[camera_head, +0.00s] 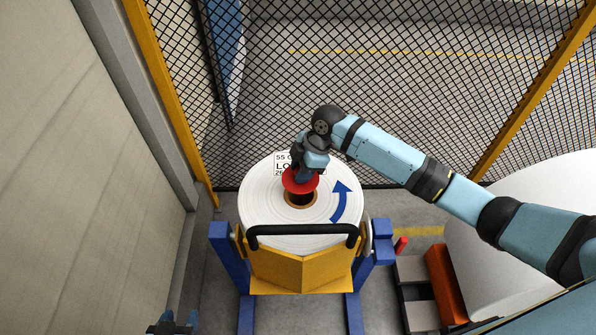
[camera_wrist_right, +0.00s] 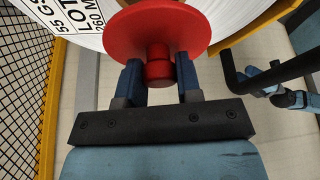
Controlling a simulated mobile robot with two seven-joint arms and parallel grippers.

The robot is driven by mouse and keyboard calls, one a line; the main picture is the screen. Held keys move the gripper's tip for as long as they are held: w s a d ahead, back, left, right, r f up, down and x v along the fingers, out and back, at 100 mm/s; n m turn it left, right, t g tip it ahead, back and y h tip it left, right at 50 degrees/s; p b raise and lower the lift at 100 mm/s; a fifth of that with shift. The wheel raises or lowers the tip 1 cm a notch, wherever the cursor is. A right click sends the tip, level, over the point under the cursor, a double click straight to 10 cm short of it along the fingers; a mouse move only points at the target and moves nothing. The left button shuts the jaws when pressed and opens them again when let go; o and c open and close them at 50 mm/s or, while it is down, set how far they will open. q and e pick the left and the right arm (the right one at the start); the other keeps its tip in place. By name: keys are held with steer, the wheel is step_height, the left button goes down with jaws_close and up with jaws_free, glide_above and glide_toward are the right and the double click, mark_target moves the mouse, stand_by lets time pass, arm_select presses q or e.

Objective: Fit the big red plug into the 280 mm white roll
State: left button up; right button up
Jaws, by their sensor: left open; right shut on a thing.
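The big red plug (camera_head: 300,181) is a round red disc with a knob. My right gripper (camera_head: 305,170) is shut on the knob; in the right wrist view the gripper's two blue fingers (camera_wrist_right: 159,82) flank the knob of the plug (camera_wrist_right: 158,28). The plug is over the core hole, covering its far part; the near part of the dark hole shows. The white roll (camera_head: 262,212) lies with its end face up, with a printed label and a blue curved arrow. Whether the plug touches the core, I cannot tell. My left gripper (camera_head: 172,322) is open at the bottom edge, mostly cut off.
The roll sits in a yellow cradle (camera_head: 290,276) with a black bar (camera_head: 302,230) across its near side and blue posts. A mesh fence (camera_head: 400,70) stands behind, a pale wall (camera_head: 80,170) at left. Another large white roll (camera_head: 530,230) lies at right.

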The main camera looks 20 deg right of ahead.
mark_target(301, 186)
steer(key=shift+f, duration=0.2)
steer(key=shift+w+f+b, duration=0.1)
steer(key=shift+f+b, duration=0.15)
steer(key=shift+b, duration=0.05)
steer(key=shift+f+b, duration=0.4)
steer(key=shift+b, duration=0.1)
steer(key=shift+f+b, duration=1)
steer(key=shift+b, duration=0.1)
steer(key=shift+f, duration=0.25)
steer(key=shift+f+b, duration=0.3)
steer(key=shift+f, duration=0.75)
steer(key=shift+f, duration=0.6)
